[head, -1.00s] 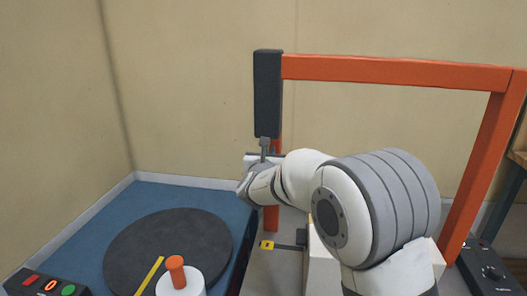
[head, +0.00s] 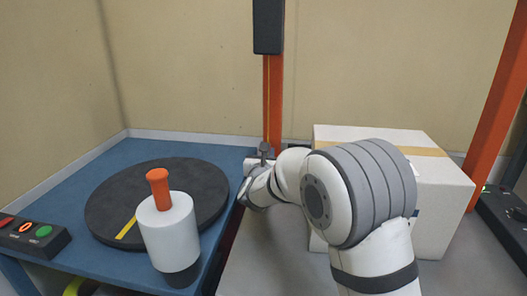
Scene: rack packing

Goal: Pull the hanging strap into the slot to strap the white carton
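The white carton (head: 442,200) stands on the grey surface behind and right of my arm, with a tan band across its top. A thin yellowish line (head: 268,95), which looks like the hanging strap, runs down the orange post (head: 276,100) below the black box (head: 268,25). My gripper (head: 264,155) is at the lower part of this post, near the line's lower end. Its fingers are small and partly hidden, so I cannot tell whether they hold the strap. The slot is not visible; my arm covers the area left of the carton.
On the left, a blue table (head: 75,180) carries a black turntable (head: 200,185) and a white cylinder (head: 168,228) with an orange knob. A button box (head: 35,237) sits at its near corner. A second orange post (head: 497,110) and a dark control box (head: 503,215) stand at right.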

